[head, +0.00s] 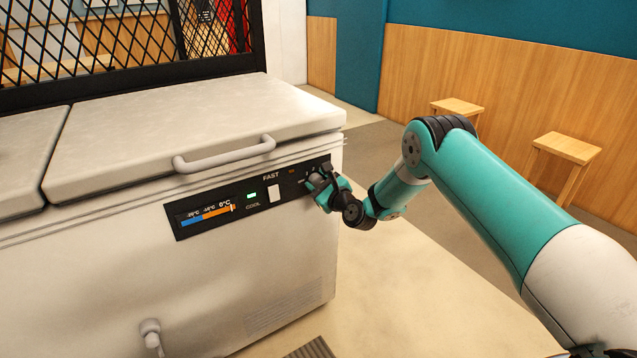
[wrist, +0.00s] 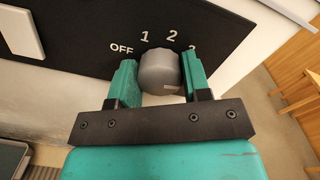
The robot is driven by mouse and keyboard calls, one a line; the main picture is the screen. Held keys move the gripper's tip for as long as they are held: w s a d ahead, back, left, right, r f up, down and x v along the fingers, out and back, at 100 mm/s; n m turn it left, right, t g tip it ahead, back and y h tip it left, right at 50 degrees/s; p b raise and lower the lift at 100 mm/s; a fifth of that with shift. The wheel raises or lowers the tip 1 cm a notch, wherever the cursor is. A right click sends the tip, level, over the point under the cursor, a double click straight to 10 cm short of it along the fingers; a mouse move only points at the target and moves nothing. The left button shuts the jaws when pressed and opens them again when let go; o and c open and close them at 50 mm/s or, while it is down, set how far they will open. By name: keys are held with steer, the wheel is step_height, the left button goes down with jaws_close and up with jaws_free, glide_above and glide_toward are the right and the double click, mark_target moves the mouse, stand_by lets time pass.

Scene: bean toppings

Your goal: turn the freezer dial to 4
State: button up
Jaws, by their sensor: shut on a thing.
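The freezer (head: 120,270) is a white chest at the left of the head view, with a black control panel (head: 225,212) on its front. The round grey dial (wrist: 161,72) sits on the panel in the wrist view, with OFF, 1, 2 and a partly covered 3 around it. The 4 is hidden. My gripper (head: 322,187) is at the panel's right end, shut on the dial. In the wrist view, its teal fingers (wrist: 159,62) stand on either side of the dial. I cannot tell which number the dial points to.
The closed lid (head: 190,130) has a grey handle (head: 225,157) just above the panel. A white switch (head: 274,194) and a lit green light (head: 251,196) are left of the dial. Wooden stools (head: 567,148) stand behind my arm at right. Open floor lies right of the freezer.

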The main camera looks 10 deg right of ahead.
steer(key=o, duration=0.9)
steer(key=b+v, duration=1.7)
steer(key=shift+s+d, duration=0.15)
